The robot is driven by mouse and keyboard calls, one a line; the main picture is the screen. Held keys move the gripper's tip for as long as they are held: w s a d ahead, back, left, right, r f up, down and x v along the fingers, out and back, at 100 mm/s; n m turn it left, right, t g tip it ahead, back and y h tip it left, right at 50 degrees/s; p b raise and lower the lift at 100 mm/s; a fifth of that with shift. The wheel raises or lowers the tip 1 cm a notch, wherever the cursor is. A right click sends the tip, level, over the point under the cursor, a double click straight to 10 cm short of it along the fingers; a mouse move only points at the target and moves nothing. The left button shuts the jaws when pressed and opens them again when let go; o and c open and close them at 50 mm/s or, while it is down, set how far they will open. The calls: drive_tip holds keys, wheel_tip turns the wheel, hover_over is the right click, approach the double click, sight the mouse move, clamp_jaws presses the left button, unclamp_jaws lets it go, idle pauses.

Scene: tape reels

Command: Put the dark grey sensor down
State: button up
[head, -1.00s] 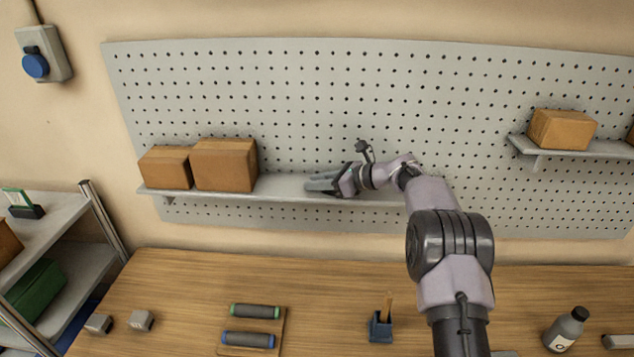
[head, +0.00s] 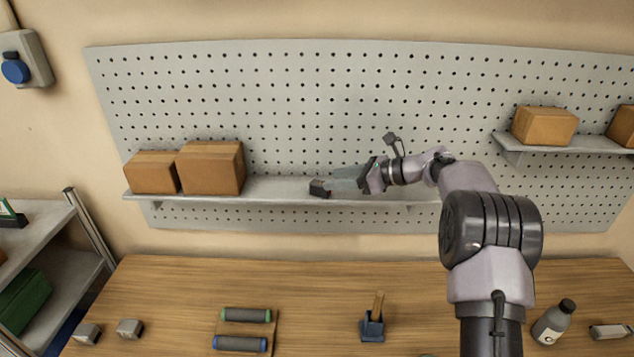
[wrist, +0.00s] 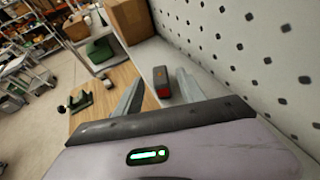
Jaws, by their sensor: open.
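The dark grey sensor (head: 320,188) rests on the long grey wall shelf (head: 280,190), right of the two cardboard boxes. In the wrist view the sensor (wrist: 161,81) is a small dark block with a red end facing me. My gripper (head: 342,180) is open and empty, just right of the sensor on the shelf. In the wrist view my gripper's two fingers (wrist: 158,90) are spread, with the sensor beyond or between their tips; I cannot tell exactly how far. The fingers do not grip it.
Two cardboard boxes (head: 211,168) stand on the shelf's left part. The pegboard (head: 300,100) rises close behind. Below, the wooden table (head: 310,285) holds two rollers (head: 246,315), a blue holder (head: 372,326) and a grey bottle (head: 553,322). Another shelf (head: 560,149) is at right.

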drive_tip(key=s+r+n+h, duration=0.2)
drive_tip(key=s+r+n, duration=0.15)
drive_tip(key=s, duration=0.55)
drive_tip(key=s+r+n+h, duration=0.2)
drive_tip(key=s+r+n, duration=0.15)
drive_tip(key=s, duration=0.55)
drive_tip(key=s+r+n+h, duration=0.2)
drive_tip(key=s+r+n, duration=0.15)
drive_tip(key=s, duration=0.55)
drive_tip(key=s+d+f+n+h, duration=0.1)
drive_tip(key=s+d+f+n, duration=0.1)
drive_tip(key=s, duration=0.4)
drive_tip(key=s+d+f+n+h, duration=0.2)
drive_tip(key=s+n, duration=0.1)
drive_tip(key=s, duration=0.3)
drive_tip(key=s+d+f+n+h, duration=0.1)
drive_tip(key=s+d+f+n, duration=0.1)
drive_tip(key=s, duration=0.4)
drive_tip(key=shift+d+f+t+h, duration=0.25)
drive_tip(key=shift+f+t+h, duration=0.05)
drive_tip(key=shift+t, duration=0.1)
